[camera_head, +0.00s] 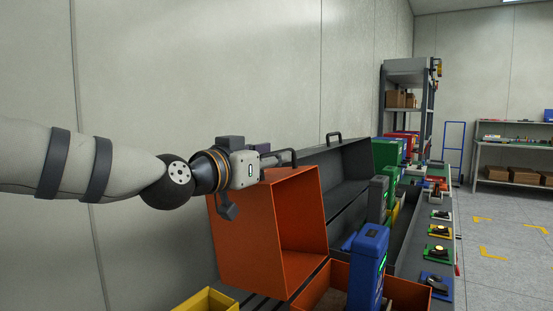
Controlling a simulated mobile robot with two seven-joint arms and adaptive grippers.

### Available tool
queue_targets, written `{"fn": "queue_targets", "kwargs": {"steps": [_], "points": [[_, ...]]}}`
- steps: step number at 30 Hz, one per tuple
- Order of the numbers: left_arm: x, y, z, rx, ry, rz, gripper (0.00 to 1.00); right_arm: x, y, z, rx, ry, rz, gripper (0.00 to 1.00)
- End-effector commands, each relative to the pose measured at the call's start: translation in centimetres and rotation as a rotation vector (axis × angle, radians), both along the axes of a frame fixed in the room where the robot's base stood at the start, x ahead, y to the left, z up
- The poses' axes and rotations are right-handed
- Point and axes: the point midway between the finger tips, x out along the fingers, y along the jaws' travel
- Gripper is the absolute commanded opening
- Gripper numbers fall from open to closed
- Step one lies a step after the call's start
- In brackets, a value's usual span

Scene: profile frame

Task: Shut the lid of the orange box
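The orange box (410,290) stands at the bottom centre, cut off by the frame edge. Its deep orange lid (250,245) is raised steeply, with its hollow inside facing right. A black handle (284,154) sits at the lid's top edge. My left gripper (268,158) reaches in from the left at the top of the lid, beside the handle. Its fingertips are small and partly hidden, so I cannot tell whether they are open, shut or touching the handle. My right gripper is not in view.
Behind is a dark grey case with a raised lid (345,172). A yellow bin (208,301) is at bottom left. The wall is close on the left; open floor (505,250) lies right.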

Motion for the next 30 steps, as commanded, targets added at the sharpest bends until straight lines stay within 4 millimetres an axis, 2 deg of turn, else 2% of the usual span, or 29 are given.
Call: {"fn": "queue_targets", "kwargs": {"steps": [4,12,13,16,17,30], "points": [[1.3,-0.9,0.0,0.000,0.000,0.000,0.31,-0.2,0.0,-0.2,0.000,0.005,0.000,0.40],[1.5,-1.0,0.1,0.000,-0.001,0.000,0.31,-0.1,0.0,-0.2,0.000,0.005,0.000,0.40],[1.5,-1.0,0.1,0.000,-0.001,0.000,0.26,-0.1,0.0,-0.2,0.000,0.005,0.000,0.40],[1.5,-1.0,0.1,0.000,-0.001,0.000,0.03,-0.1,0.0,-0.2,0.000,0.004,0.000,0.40],[1.5,-1.0,0.1,0.000,-0.001,0.000,0.00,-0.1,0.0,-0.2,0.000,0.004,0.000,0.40],[1.9,-1.4,0.3,0.023,-0.018,0.000,0.00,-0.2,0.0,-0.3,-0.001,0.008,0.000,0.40]]}}
